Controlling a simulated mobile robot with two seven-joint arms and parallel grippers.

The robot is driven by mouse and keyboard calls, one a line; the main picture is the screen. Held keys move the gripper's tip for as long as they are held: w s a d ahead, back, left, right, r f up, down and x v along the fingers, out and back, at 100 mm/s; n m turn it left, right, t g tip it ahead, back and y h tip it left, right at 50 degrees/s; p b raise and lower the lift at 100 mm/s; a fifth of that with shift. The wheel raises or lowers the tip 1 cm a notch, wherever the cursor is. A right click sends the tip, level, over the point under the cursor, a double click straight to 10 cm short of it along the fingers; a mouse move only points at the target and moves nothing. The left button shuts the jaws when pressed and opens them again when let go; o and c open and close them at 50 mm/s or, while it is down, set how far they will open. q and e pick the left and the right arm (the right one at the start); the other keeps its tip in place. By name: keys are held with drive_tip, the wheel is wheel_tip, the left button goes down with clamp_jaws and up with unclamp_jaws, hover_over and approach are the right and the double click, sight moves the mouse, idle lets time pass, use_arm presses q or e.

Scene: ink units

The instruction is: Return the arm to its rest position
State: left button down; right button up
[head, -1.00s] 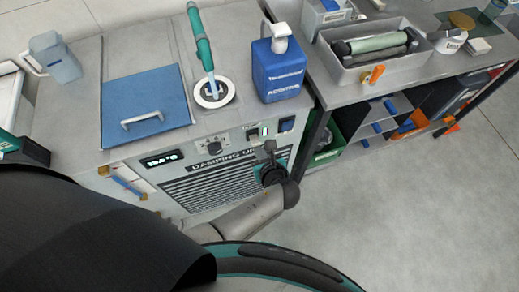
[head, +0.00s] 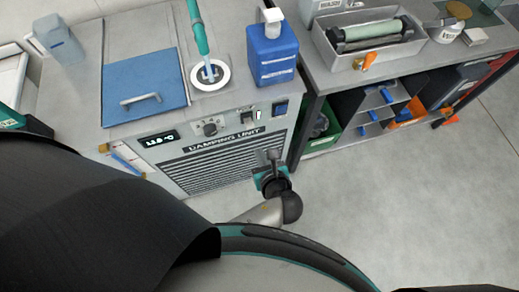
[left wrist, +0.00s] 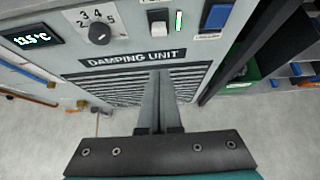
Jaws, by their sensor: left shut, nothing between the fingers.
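My left gripper (head: 272,155) is in front of the right part of the damping unit (head: 185,140), below its switches. Its fingers are closed together with nothing between them. In the left wrist view the closed fingers (left wrist: 158,95) point at the vent grille, under the "DAMPING UNIT" label. They look clear of the dial and the switches, though the exact gap to the front panel is hard to tell. My right gripper is not in view.
The panel has a dial (head: 209,127), a pale rocker switch (left wrist: 159,22) beside a lit green lamp, and a blue switch (head: 280,107). A blue bottle (head: 271,60) stands on top. A bench with a grey tray (head: 345,62) is at right. Floor (head: 400,200) there is open.

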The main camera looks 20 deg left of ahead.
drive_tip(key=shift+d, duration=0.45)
use_arm(q)
drive_tip(key=s+a+f+n+g+h+b, duration=0.2)
drive_tip(key=s+a+f+n+b, duration=0.1)
drive_tip(key=s+f+n, duration=0.6)
drive_tip(key=s+a+f+n+g+h+b, duration=0.2)
drive_tip(key=s+a+f+n+g, duration=0.1)
drive_tip(key=s+f+n, duration=0.5)
drive_tip(key=s+a+f+n+g+h+b, duration=0.2)
drive_tip(key=s+f+n, duration=0.7)
drive_tip(key=f, duration=0.5)
drive_tip(key=shift+s+a+n+g+b, duration=0.3)
drive_tip(key=shift+s+a+g+b, duration=0.2)
drive_tip(key=shift+s+a+b, duration=0.35)
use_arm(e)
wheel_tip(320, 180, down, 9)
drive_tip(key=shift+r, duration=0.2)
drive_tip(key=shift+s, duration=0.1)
